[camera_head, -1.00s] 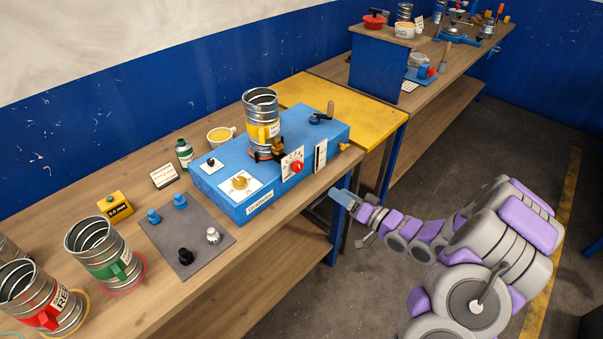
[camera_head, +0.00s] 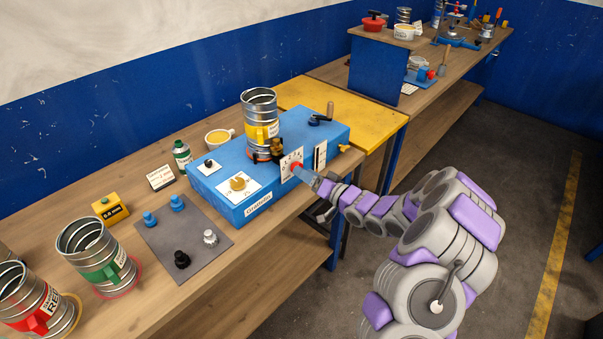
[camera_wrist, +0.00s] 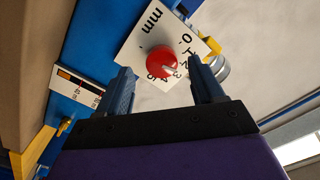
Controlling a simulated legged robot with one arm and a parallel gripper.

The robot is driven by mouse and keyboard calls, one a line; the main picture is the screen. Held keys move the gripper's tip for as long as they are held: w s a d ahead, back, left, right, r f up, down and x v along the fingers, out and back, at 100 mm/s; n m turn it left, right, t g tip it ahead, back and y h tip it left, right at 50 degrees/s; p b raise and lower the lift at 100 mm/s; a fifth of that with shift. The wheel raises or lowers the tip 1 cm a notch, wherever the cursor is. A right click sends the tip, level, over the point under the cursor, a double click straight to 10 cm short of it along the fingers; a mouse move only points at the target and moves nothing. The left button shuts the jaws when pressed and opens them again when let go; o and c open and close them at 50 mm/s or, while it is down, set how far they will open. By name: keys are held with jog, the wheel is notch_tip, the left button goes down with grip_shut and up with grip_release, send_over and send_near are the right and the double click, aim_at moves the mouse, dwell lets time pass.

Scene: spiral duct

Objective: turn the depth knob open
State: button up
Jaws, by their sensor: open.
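The red depth knob (camera_wrist: 162,61) sits on a white dial plate (camera_wrist: 136,49) marked "mm" with numbers, in the wrist view. In the head view the dial plate (camera_head: 288,164) is on the front of the blue machine (camera_head: 226,205), and my gripper partly covers the knob (camera_head: 297,168). My gripper (camera_wrist: 163,84) is open, with one blue finger on each side below the knob in the wrist view. It also shows at the machine's front in the head view (camera_head: 306,174). I cannot tell whether the fingers touch the knob.
A spiral duct piece (camera_head: 259,105) with a yellow band stands on the machine. A yellow knob (camera_head: 238,183) and a black crank (camera_head: 318,118) are nearby. A scale plate (camera_head: 320,155) lies right of the dial. The floor (camera_head: 500,250) right of the bench is clear.

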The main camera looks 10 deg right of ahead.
jog(key=shift+x, duration=1.4)
jog(key=shift+s, duration=0.1)
jog(key=c, duration=1.1)
jog(key=shift+o, duration=0.2)
